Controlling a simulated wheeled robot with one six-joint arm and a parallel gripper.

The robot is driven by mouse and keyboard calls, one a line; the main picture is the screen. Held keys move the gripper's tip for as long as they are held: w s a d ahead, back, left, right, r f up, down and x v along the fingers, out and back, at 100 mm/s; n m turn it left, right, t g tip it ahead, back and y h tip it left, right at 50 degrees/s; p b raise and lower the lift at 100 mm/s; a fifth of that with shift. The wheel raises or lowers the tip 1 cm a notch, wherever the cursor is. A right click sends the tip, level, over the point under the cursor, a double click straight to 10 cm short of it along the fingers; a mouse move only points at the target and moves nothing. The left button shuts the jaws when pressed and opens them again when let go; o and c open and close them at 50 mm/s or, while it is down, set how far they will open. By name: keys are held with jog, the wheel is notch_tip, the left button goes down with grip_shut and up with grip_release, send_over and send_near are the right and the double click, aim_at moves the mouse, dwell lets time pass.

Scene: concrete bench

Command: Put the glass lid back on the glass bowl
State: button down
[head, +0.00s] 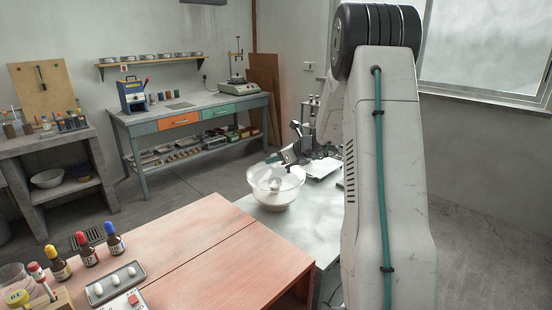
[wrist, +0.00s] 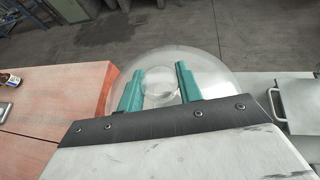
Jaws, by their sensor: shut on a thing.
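The clear glass bowl (head: 278,200) stands on the grey bench, left of my arm in the head view. A round, see-through glass lid (wrist: 215,82) fills the middle of the wrist view below my fingers. My gripper (wrist: 160,72) has two teal fingers that stand apart, one on each side of a pale round knob at the lid's middle, and is shut on the lid. In the head view my gripper (head: 283,158) is just above the bowl. Glass overlaps glass there, so I cannot tell whether the lid touches the rim.
A reddish wooden table (head: 190,250) stands left of the bench (head: 308,215), with dropper bottles (head: 88,252) and a small tray (head: 116,284) on it. A metal plate-like device (wrist: 297,105) sits right of the glass in the wrist view. A workbench (head: 185,108) stands at the back.

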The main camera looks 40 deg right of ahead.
jog(key=shift+f, duration=0.5)
jog(key=c, duration=0.9)
grip_release()
jog(key=shift+c, duration=0.2)
